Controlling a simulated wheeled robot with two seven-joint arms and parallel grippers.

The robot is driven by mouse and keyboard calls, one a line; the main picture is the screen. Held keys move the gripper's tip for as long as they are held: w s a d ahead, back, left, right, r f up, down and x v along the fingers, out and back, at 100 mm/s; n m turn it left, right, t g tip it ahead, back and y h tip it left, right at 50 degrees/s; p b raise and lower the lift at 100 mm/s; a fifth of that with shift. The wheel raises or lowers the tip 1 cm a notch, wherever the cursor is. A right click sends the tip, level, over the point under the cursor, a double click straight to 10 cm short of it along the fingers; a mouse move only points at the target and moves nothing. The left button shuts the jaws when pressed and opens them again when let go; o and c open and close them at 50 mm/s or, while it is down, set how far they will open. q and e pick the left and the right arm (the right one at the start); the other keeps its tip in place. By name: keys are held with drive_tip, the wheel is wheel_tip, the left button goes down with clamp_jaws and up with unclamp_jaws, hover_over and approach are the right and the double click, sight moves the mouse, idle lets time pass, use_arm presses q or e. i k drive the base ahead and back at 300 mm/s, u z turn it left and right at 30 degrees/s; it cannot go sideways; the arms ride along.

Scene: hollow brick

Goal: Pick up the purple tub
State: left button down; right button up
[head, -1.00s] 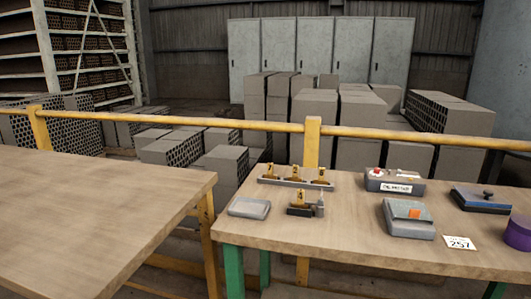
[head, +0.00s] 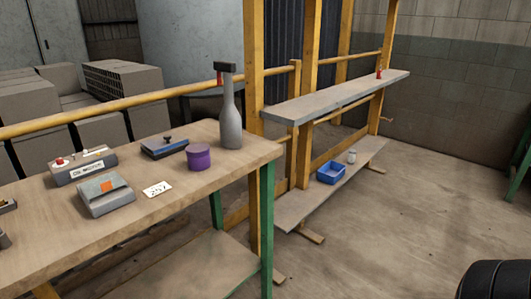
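The purple tub (head: 199,158) is a short round container with a lid. It stands upright on the wooden table (head: 150,212), near the table's right end. A grey bottle-shaped object (head: 231,115) with a dark top stands just behind it to the right. A white card (head: 157,189) marked 257 lies to its left. Nothing hides the tub.
A dark blue flat box with a knob (head: 164,147), a grey box with an orange patch (head: 105,194) and a labelled device (head: 83,166) share the table. A shelf rack (head: 335,97) holds a blue bin (head: 331,173). Open floor (head: 420,200) lies right.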

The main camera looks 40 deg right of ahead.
sight(198, 154)
drive_tip(key=z, duration=0.25)
drive_tip(key=k, duration=0.4)
drive_tip(key=z, duration=0.5)
drive_tip(key=i, duration=0.45)
drive_tip(key=k, duration=0.5)
drive_tip(key=z, duration=1.2)
drive_tip(key=i, duration=1.05)
drive_tip(key=u, duration=1.85)
